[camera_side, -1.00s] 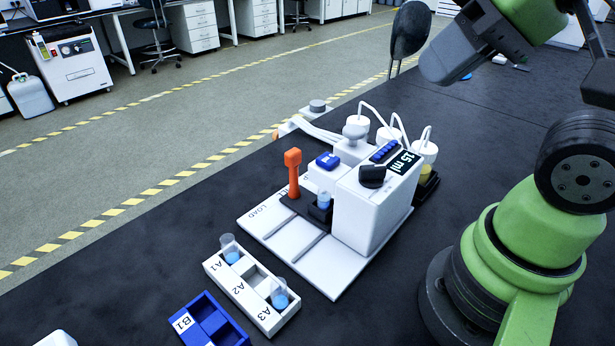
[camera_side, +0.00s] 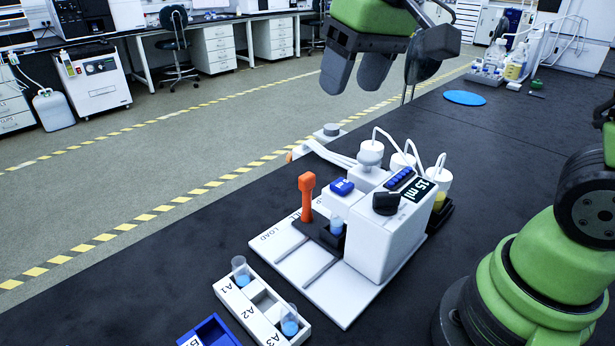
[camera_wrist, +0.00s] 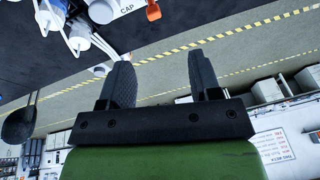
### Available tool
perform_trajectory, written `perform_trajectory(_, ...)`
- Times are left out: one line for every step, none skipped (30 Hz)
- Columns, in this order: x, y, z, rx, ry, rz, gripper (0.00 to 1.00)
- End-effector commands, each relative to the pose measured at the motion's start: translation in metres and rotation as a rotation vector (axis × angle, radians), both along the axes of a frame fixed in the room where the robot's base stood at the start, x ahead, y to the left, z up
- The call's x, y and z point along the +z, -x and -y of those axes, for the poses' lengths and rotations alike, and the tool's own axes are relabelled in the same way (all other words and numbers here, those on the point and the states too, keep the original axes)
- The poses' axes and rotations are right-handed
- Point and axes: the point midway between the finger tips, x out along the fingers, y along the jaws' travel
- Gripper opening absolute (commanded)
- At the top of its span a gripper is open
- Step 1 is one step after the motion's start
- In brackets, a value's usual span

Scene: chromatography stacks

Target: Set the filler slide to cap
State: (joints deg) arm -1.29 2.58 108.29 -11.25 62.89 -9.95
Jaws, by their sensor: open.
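The filler slide is a black carriage (camera_side: 328,238) with an upright orange handle (camera_side: 306,192) and a small clear cup (camera_side: 336,226) of blue liquid. It sits on the white base plate of the filler machine (camera_side: 382,240), beside a partly hidden label that seems to end in "LL"; "LOAD" is nearer the plate's left corner. In the wrist view the word CAP (camera_wrist: 126,8) shows on a white surface, near part of the orange handle (camera_wrist: 153,11). My gripper (camera_side: 355,85) is open and empty, high above and behind the machine; its two fingers also show in the wrist view (camera_wrist: 160,70).
White tubes and bottles (camera_side: 398,158) stand at the machine's back. A white rack (camera_side: 262,308) with cups in A1 and A3, and a blue rack (camera_side: 210,332), lie in front. A blue disc (camera_side: 464,97) lies far right.

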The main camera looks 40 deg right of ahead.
Motion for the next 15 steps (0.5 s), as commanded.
perform_trajectory(-0.013,-0.016,0.000,0.019,0.015,-0.045,0.57)
perform_trajectory(-0.020,-0.025,0.001,0.033,0.027,-0.067,0.57)
perform_trajectory(-0.029,-0.036,0.001,0.049,0.038,-0.096,0.57)
perform_trajectory(-0.037,-0.043,0.002,0.062,0.048,-0.117,0.57)
perform_trajectory(-0.045,-0.050,0.002,0.074,0.056,-0.137,0.57)
perform_trajectory(-0.055,-0.059,0.003,0.088,0.067,-0.162,0.57)
perform_trajectory(-0.062,-0.064,0.003,0.099,0.074,-0.177,0.57)
perform_trajectory(-0.069,-0.069,0.003,0.107,0.079,-0.194,0.57)
perform_trajectory(-0.077,-0.074,0.004,0.118,0.087,-0.212,0.57)
perform_trajectory(-0.083,-0.077,0.004,0.125,0.093,-0.223,0.57)
perform_trajectory(-0.088,-0.080,0.004,0.131,0.096,-0.234,0.57)
perform_trajectory(-0.093,-0.083,0.004,0.138,0.100,-0.246,0.57)
perform_trajectory(-0.096,-0.084,0.005,0.142,0.103,-0.251,0.57)
perform_trajectory(-0.099,-0.085,0.005,0.145,0.105,-0.256,0.57)
perform_trajectory(-0.102,-0.086,0.005,0.148,0.108,-0.260,0.57)
